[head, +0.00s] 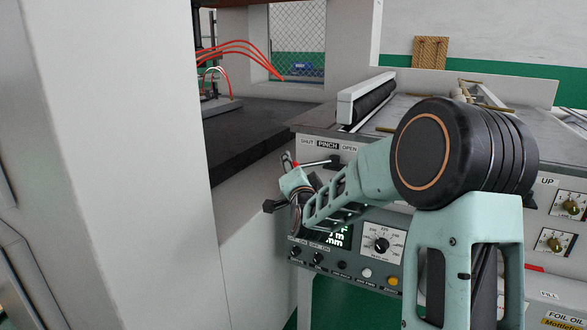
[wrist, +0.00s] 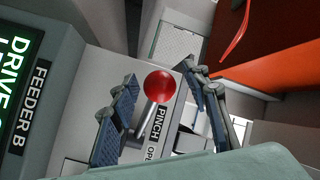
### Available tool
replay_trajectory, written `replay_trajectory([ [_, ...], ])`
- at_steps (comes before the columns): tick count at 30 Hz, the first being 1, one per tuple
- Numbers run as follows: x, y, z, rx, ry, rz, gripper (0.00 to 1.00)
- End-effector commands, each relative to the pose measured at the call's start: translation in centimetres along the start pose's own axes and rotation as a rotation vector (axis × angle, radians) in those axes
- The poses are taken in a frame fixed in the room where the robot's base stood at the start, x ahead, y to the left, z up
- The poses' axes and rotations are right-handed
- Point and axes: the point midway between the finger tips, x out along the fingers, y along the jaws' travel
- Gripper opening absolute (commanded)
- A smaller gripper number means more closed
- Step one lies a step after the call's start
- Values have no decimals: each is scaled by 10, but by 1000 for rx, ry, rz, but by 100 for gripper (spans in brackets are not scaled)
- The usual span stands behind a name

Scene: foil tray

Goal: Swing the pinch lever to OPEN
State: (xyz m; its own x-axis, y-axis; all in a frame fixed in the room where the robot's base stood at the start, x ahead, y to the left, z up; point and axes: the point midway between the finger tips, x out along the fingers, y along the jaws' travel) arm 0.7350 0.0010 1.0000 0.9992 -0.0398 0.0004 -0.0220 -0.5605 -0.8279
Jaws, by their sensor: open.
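The pinch lever has a red ball knob (wrist: 159,84) on a thin metal rod (wrist: 145,122). In the head view the lever rod (head: 316,162) points left from its pivot, towards the SHUT side of the SHUT / PINCH / OPEN label (head: 328,146). My gripper (wrist: 160,76) is open, with one finger on each side of the knob in the wrist view. Gaps show between the knob and both fingers; its depth between them is unclear. In the head view my gripper (head: 289,165) is at the lever's left end, and its fingers are partly hidden.
Below the lever is a control panel with a green display (head: 338,237), a dial (head: 381,245) and several buttons. A black roller (head: 368,100) lies above the panel. A large pale machine frame (head: 110,130) stands close on the left. Red hoses (head: 240,48) hang behind.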

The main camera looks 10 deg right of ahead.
Motion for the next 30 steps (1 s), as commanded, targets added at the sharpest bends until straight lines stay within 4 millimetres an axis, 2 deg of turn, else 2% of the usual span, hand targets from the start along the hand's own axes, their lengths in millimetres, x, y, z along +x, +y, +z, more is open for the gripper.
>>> replay_trajectory([
  [5, 0, 0, 0, 0, 0, 0, 43],
  [17, 0, 0, 0, 0, 0, 0, 0],
  [30, 0, 1, -2, -1, -1, -1, 0],
])
